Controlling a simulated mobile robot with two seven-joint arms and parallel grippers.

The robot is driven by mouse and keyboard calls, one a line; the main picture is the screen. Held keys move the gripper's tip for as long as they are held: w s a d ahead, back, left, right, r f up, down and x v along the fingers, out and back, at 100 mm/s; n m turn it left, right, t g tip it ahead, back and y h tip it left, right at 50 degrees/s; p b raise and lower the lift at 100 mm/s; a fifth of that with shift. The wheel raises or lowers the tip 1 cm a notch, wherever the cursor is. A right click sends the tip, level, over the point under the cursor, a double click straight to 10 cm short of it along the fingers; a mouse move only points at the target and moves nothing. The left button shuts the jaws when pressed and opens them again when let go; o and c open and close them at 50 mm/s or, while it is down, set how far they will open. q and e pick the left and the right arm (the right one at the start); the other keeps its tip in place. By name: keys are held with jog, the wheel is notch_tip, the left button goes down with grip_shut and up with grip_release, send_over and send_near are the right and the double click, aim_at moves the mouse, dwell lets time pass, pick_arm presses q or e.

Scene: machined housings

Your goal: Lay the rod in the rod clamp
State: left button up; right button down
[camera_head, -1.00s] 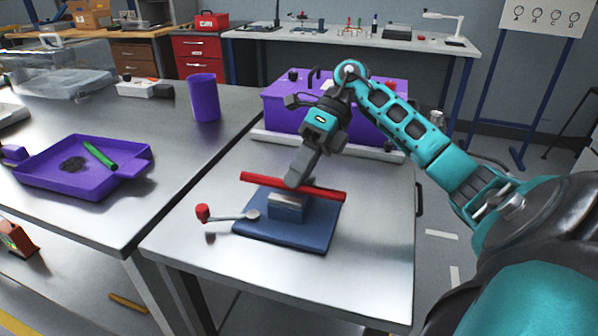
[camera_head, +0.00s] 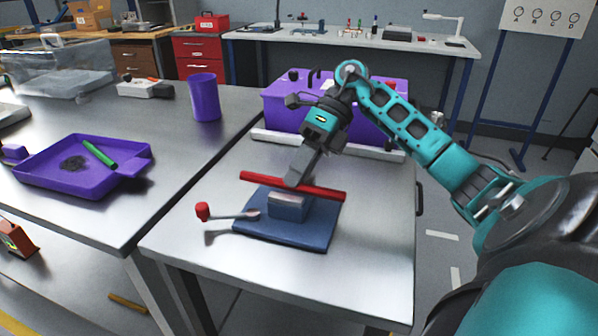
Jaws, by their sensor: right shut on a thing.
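The red rod (camera_head: 325,192) lies crosswise over the back of the rod clamp (camera_head: 287,206), a grey block on a blue base plate (camera_head: 285,236). A lever with a red knob (camera_head: 203,211) sticks out from the clamp to the left. My right gripper (camera_head: 294,182) is shut on the rod near its middle, reaching down from behind. Whether the rod rests on the clamp or hangs just above and behind it, I cannot tell. My left gripper is not in view.
A purple box (camera_head: 345,105) stands at the back of this table. On the left table are a purple tray (camera_head: 60,180) with a green rod (camera_head: 99,154) and a purple cup (camera_head: 204,98). The front and right of the clamp's table are clear.

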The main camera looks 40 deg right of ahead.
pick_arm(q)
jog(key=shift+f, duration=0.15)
pick_arm(e)
jog(key=shift+s+f, duration=0.15)
jog(key=shift+f, duration=0.65)
jog(key=c, duration=1.2)
grip_release()
jog(key=shift+o, duration=1.1)
jog(key=r+p+v, duration=0.1)
jog(key=p+v, duration=0.1)
jog(key=v, duration=1)
jog(key=shift+a, duration=0.35)
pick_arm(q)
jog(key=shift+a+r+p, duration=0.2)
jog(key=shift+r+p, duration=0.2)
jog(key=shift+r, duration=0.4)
pick_arm(e)
jog(key=shift+v, duration=0.95)
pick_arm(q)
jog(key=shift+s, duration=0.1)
